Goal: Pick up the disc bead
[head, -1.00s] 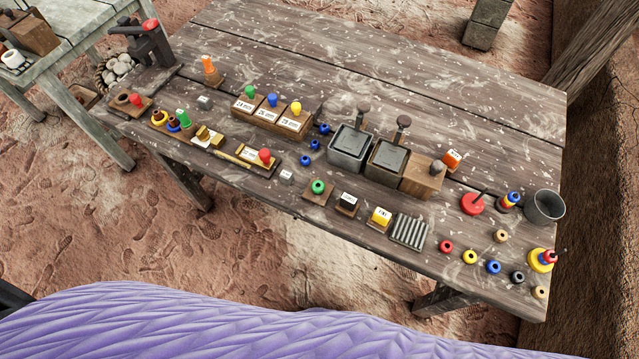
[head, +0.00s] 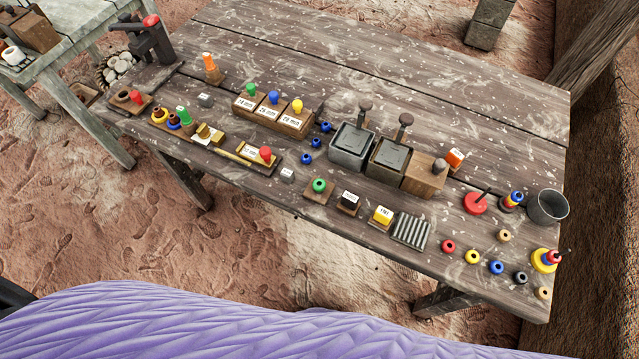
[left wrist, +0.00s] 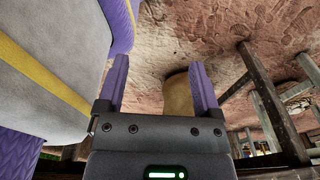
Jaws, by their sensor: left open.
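Several small round beads with holes lie on the wooden table in the head view; I cannot tell which is the disc bead. Near the right front edge are a red bead (head: 448,246), a yellow bead (head: 472,257), a blue bead (head: 495,267), a black bead (head: 520,278) and tan beads (head: 504,236). Small blue beads (head: 307,158) lie mid-table. My left gripper (left wrist: 160,85) is open and empty in the left wrist view, away from the beads, with ground and a blurred tan object beyond its fingers. My right gripper is not in view.
The table (head: 400,70) has clear room at its back. A metal cup (head: 546,207), stacked rings on a post (head: 545,260), a ridged grey plate (head: 410,231) and lidded metal boxes (head: 350,145) stand around the beads. Table legs show in the left wrist view (left wrist: 272,105).

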